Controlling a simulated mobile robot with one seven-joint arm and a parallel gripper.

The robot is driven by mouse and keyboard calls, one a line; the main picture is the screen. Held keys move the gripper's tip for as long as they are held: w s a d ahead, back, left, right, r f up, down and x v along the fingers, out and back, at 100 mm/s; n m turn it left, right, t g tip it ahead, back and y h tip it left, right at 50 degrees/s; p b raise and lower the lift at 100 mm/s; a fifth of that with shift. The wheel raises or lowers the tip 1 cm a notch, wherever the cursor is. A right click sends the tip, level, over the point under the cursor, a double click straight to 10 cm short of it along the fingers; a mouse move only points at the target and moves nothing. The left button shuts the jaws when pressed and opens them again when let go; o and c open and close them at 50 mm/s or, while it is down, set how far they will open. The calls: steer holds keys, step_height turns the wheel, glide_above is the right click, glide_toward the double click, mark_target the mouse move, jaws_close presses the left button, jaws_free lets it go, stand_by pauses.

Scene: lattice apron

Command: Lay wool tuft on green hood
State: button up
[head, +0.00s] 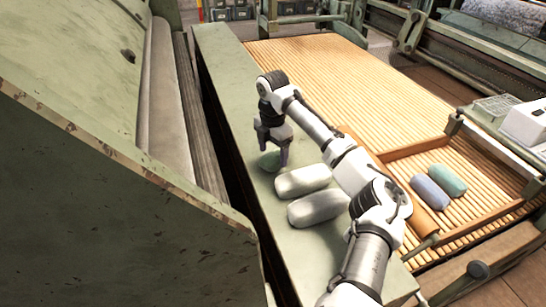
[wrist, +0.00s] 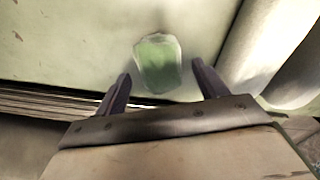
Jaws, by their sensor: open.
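A small green tuft with a pale, fuzzy rim (head: 270,161) lies on the flat green metal ledge (head: 225,75). It also shows in the wrist view (wrist: 158,62), between and just beyond my fingertips. My gripper (head: 273,150) points down over the tuft, with its dark fingers open on either side; in the wrist view my gripper (wrist: 161,71) shows a gap between each finger and the tuft. The large green sloping machine cover (head: 70,60), which looks like the hood, stands at the left of the head view. Its near panel is worn and chipped along the edge.
Two pale wool rolls (head: 303,181) (head: 318,208) lie on the ledge close to my gripper and arm. A blue roll (head: 430,192) and a teal roll (head: 447,180) lie in a wooden-framed area on the slatted lattice (head: 330,75). A dark gap separates ledge and machine.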

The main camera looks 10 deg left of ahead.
mark_target(273, 155)
step_height(273, 155, up, 10)
steer(key=shift+f, duration=0.2)
